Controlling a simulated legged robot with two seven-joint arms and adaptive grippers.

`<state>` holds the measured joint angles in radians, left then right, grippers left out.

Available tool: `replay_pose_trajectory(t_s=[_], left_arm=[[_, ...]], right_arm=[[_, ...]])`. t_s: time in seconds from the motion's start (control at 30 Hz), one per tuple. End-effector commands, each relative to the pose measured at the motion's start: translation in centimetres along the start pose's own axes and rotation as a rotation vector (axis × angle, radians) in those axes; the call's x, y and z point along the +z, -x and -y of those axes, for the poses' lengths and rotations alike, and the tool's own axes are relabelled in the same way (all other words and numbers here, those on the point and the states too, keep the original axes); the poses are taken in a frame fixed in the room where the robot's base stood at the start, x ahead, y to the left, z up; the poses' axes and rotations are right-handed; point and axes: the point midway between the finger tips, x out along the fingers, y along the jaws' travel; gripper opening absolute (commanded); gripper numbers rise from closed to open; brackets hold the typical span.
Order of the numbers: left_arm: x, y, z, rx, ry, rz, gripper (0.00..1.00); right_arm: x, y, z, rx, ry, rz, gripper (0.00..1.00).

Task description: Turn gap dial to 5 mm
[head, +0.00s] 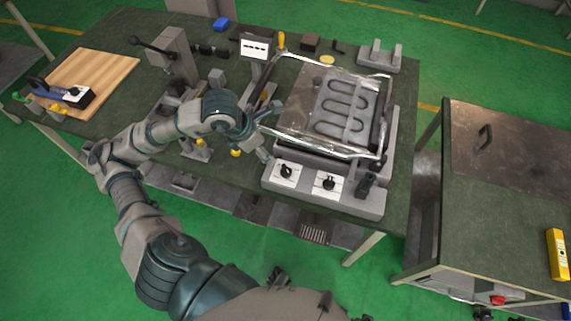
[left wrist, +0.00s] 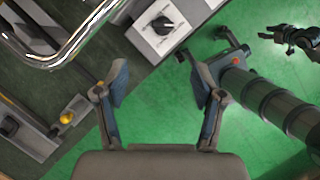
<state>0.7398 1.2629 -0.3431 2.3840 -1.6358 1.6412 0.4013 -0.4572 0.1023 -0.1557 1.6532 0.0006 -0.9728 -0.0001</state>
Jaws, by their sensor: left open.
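Two dials stand on white plates on the front panel of the heating fixture: a left dial (head: 286,171) and a right dial (head: 328,183). I cannot read their scales or tell which is the gap dial. One black dial (left wrist: 163,24) on a white plate shows at the top of the left wrist view, beyond my fingertips. My left gripper (head: 268,132) is open and empty, up and left of the left dial and apart from it. Its two spread fingers (left wrist: 160,83) also show in the left wrist view. A dark part, apparently my right gripper (left wrist: 292,38), shows there; its jaw state is unclear.
The fixture holds a plate with a winding heating element (head: 345,108) inside a shiny metal frame (head: 330,150). A black upright knob (head: 366,184) stands right of the dials. A lever press (head: 172,55) and a wooden board (head: 92,75) are left. A side table (head: 510,150) stands right.

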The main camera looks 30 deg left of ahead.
Motion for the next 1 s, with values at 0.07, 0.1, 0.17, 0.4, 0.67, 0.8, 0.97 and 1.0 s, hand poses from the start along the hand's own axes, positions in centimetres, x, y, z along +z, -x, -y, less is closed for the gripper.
replay_pose_trajectory(t_s=[0.07,0.1,0.17,0.4,0.67,0.8,0.97,1.0], left_arm=[[0.0,-2.0,0.2,-0.007,-0.001,-0.002,0.69],[0.0,-2.9,0.2,-0.007,0.0,-0.003,0.69],[0.0,-4.4,0.3,-0.009,-0.001,-0.003,0.69],[0.0,-10.1,0.3,-0.009,-0.001,-0.002,0.69],[0.0,-14.3,0.2,-0.009,0.0,0.002,0.69],[0.0,-15.2,0.2,-0.008,-0.001,0.001,0.69],[0.1,-15.3,0.2,-0.006,-0.002,0.002,0.69],[0.1,-15.3,0.2,-0.006,-0.002,0.002,0.69]], right_arm=[[-0.3,0.3,-0.1,0.0,-0.001,-0.002,0.4],[-0.5,0.5,-0.1,0.0,-0.001,-0.004,0.4],[-0.7,0.9,-0.1,-0.001,-0.001,-0.004,0.4],[-1.4,2.2,-0.2,0.001,-0.003,-0.009,0.4],[-2.0,3.4,-0.1,0.002,-0.004,-0.014,0.4],[-2.1,3.6,-0.1,0.002,-0.005,-0.012,0.4],[-2.1,3.6,-0.1,0.002,-0.005,-0.012,0.4],[-2.1,3.6,-0.1,0.002,-0.005,-0.012,0.4]])
